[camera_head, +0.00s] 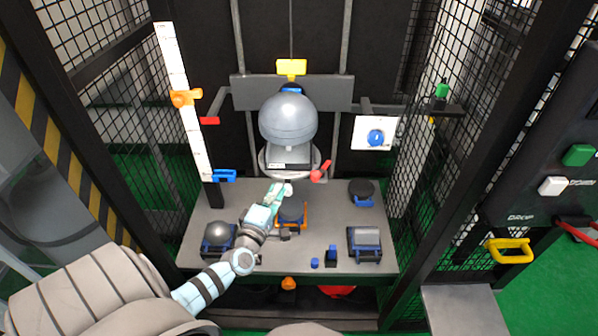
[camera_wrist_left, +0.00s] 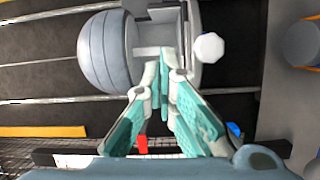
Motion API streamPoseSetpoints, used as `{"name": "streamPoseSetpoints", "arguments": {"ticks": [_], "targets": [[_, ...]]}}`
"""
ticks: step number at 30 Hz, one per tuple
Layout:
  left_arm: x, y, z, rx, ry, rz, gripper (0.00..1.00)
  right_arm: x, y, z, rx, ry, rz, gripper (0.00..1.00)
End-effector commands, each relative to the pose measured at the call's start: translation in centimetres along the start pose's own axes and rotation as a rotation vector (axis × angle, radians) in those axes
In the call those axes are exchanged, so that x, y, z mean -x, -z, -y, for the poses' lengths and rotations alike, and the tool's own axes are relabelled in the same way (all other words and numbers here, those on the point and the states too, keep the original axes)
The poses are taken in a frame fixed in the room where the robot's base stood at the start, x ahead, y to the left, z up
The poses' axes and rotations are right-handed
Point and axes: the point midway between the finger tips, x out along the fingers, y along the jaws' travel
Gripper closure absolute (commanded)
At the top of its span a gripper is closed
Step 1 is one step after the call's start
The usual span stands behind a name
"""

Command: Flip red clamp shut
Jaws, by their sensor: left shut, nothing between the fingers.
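The red clamp lever (camera_head: 320,171) sits at the right edge of the round grey plate (camera_head: 262,162) under the grey dome (camera_head: 288,118). It points outward, tilted up and to the right. My left gripper (camera_head: 287,188) is shut and empty, just below the plate's front and left of the red lever. In the left wrist view its closed fingertips (camera_wrist_left: 164,68) appear over the holder beside the dome (camera_wrist_left: 107,52). I cannot make out the red lever in that view. My right gripper is not in view.
A white ruler (camera_head: 186,105) with clips stands left. Mesh panels close both sides.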

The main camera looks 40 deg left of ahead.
Motion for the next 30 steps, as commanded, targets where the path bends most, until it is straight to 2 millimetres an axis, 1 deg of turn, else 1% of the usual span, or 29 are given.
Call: {"name": "streamPoseSetpoints", "arguments": {"ticks": [2, 9, 13, 17, 23, 27, 28, 30], "targets": [[-0.1, 0.1, -0.5, 0.022, -0.011, -0.005, 1.00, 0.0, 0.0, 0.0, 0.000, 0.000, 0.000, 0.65], [-0.2, 0.1, -0.4, 0.019, -0.008, -0.004, 1.00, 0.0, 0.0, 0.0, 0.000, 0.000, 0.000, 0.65], [-0.8, 0.0, -0.3, 0.018, -0.008, -0.004, 1.00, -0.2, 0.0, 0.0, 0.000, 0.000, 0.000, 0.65], [-2.8, 0.1, -0.3, 0.019, -0.009, -0.005, 1.00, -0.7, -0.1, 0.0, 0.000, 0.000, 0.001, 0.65], [-7.1, 0.1, 0.0, 0.017, -0.009, -0.006, 1.00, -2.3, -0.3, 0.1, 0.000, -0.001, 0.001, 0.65], [-10.1, 0.1, 0.0, 0.016, -0.010, -0.006, 1.00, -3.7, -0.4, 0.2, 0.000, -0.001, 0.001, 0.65], [-10.2, -0.2, -0.1, 0.018, -0.006, -0.005, 1.00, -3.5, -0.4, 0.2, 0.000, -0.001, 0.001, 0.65], [-9.6, -1.5, -0.5, 0.020, -0.004, -0.004, 1.00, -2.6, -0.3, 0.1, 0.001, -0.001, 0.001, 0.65]]}}
